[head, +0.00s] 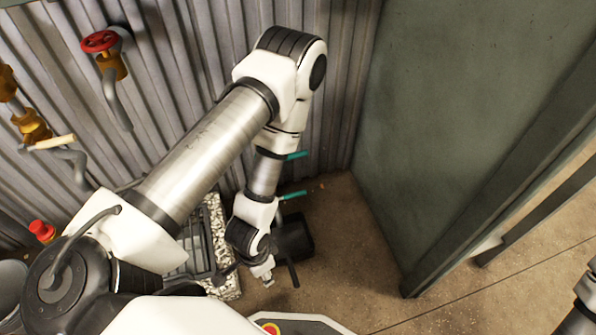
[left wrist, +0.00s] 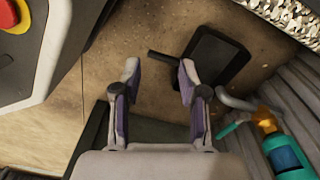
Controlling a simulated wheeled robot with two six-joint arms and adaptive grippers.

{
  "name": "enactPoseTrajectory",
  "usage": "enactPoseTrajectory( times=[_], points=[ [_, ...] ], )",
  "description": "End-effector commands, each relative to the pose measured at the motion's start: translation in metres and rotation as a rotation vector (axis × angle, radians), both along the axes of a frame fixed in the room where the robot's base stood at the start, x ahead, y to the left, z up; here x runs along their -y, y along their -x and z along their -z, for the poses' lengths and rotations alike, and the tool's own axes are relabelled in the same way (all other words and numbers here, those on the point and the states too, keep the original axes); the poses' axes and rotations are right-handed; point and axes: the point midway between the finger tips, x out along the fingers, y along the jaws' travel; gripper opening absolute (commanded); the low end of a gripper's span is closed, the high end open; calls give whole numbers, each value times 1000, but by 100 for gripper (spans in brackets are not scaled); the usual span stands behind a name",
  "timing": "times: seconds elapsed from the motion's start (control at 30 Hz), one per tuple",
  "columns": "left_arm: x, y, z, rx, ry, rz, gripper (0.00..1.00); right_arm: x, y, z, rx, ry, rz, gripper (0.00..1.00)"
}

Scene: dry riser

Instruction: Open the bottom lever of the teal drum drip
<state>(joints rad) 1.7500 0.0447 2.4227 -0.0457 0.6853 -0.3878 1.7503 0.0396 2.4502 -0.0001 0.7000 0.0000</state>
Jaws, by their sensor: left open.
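In the head view two teal levers show beside my left arm, an upper one (head: 297,155) and a lower one (head: 292,195). The pipework behind them is mostly hidden by the arm. In the left wrist view a teal drum-shaped body (left wrist: 288,152) with a blue patch is at the lower right. A brass part (left wrist: 266,120), a grey spout (left wrist: 238,101) and a short teal lever (left wrist: 226,130) adjoin it. My left gripper (left wrist: 160,70) is open and empty, left of the lever and apart from it; it points down in the head view (head: 267,279). My right gripper is out of view.
A black pan (head: 295,236) with a handle lies on the floor near my left gripper. A red handwheel valve (head: 99,42) and brass fittings (head: 32,126) are on the corrugated wall. A dark green panel (head: 440,120) stands at right.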

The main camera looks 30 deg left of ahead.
Motion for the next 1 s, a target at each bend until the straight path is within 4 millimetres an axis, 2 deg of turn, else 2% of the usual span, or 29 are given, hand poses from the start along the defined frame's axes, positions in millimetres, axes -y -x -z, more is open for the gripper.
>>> enactPoseTrajectory(
  times=[0.17, 0.27, 0.4, 0.5, 0.63, 0.73, 0.83, 1.0],
  points=[
    [-4, -27, 10, 70, 34, 246, 42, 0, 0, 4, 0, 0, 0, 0],
    [-15, -53, 18, 141, 47, 385, 42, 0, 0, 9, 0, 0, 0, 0],
    [-49, -99, 29, 279, 33, 518, 42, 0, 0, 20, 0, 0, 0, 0],
    [-82, -124, 34, 365, 10, 497, 42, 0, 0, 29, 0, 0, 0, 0],
    [-115, -137, 36, 422, -3, 382, 42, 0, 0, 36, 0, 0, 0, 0],
    [-120, -140, 36, 433, -2, 351, 42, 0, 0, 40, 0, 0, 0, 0],
    [-117, -150, 38, 435, -3, 356, 42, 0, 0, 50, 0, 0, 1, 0],
    [-106, -186, 44, 438, -3, 359, 42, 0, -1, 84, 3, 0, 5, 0]
  ],
)
